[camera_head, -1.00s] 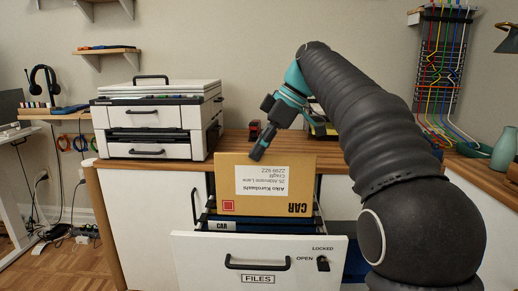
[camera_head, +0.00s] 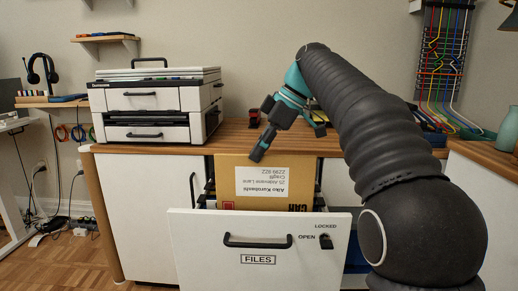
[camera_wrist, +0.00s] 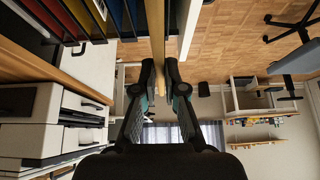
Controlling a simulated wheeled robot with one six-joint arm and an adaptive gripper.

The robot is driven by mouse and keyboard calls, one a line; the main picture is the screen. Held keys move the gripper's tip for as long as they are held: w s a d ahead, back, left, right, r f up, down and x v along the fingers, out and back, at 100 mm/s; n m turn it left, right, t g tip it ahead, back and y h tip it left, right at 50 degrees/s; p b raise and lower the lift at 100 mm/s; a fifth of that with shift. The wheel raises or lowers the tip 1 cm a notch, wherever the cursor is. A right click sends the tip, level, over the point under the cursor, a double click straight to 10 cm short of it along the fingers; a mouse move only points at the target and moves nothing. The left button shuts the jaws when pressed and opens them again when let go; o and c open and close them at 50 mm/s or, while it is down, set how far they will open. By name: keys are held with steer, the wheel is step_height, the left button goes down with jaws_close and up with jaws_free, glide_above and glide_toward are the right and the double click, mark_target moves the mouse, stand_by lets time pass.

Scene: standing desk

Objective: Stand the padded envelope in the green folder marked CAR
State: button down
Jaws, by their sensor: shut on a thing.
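The tan padded envelope (camera_head: 262,203) hangs upright from my gripper (camera_head: 258,155), which is shut on its top edge. Its white address label and CAR print face the camera upside down. Its lower part is inside the open FILES drawer, behind the drawer front (camera_head: 205,245), which hides its bottom edge. In the wrist view my gripper (camera_wrist: 158,68) pinches the envelope, seen edge-on (camera_wrist: 156,30). The green CAR folder cannot be made out now; whether the envelope is inside it cannot be told.
Coloured folders (camera_wrist: 108,14) fill the drawer beside the envelope in the wrist view. A printer-like drawer unit (camera_head: 155,105) stands on the desktop (camera_head: 235,138) at left. The desktop edge lies right behind the envelope.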

mark_target(259, 183)
steer(key=shift+f+b, duration=1.55)
steer(key=shift+f, duration=2.55)
steer(key=c, duration=1.2)
jaws_free()
steer(key=v, duration=1.1)
steer(key=shift+w, duration=0.1)
steer(key=shift+d+r, duration=0.25)
steer(key=shift+r, duration=0.2)
